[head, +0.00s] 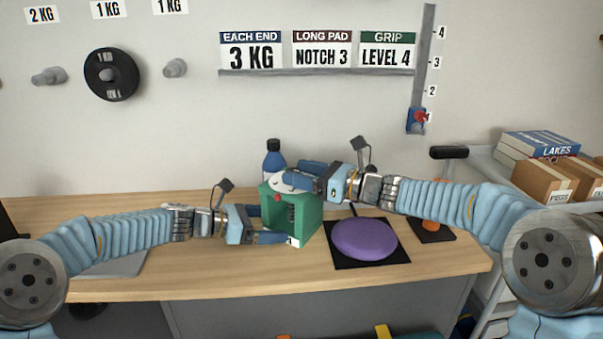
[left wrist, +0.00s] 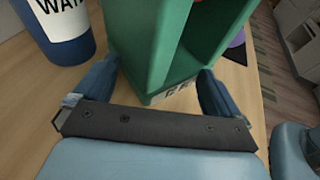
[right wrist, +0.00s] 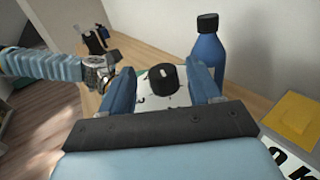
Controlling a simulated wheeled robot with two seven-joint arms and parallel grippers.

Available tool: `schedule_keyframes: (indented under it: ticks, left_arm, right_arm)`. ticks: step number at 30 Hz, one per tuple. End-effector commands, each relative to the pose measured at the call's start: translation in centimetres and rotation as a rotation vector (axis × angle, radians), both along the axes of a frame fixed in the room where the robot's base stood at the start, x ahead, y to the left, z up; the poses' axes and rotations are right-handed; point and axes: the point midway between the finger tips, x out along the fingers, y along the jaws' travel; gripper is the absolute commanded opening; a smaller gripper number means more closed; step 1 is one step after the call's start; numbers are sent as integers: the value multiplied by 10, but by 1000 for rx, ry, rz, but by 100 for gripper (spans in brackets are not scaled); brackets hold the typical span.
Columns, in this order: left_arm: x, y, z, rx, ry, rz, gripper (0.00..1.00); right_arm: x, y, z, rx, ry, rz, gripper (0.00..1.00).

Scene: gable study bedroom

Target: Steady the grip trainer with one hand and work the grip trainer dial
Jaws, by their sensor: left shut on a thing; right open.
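The green grip trainer (head: 305,222) stands upright on the desk. It fills the upper middle of the left wrist view (left wrist: 145,45). My left gripper (head: 270,224) is shut on its lower body, one finger on each side. The white dial (right wrist: 148,99) with a black knob (right wrist: 163,78) is on the trainer's top. My right gripper (right wrist: 163,82) is open above the top, its fingers on either side of the knob with a gap. In the head view the right gripper (head: 296,178) partly covers the dial. A red mark (head: 277,198) shows near the top. The dial's setting cannot be read.
A blue bottle (head: 273,160) stands close behind the trainer. A purple pad (head: 364,239) on a black mat lies to its right. A wall sign (head: 388,50) reads GRIP LEVEL 4. Books and boxes (head: 545,180) sit on a shelf at right. The desk's front strip is clear.

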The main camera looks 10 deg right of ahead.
Motion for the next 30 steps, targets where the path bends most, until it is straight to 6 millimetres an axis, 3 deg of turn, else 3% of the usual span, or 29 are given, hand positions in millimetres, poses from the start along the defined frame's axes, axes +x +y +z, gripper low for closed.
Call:
schedule_keyframes:
  ticks: [9, 20, 30]
  left_arm:
    - [-3, -5, -2, 0, 2, -12, 81]
    - [-3, -5, -2, 0, 3, -12, 81]
    - [-3, -5, -2, 0, 4, -10, 81]
  right_arm:
    - [2, 3, 0, 1, -1, -1, 62]
    - [1, 3, 0, 1, 0, 2, 7]
    - [0, 6, 2, 7, -5, -52, 6]
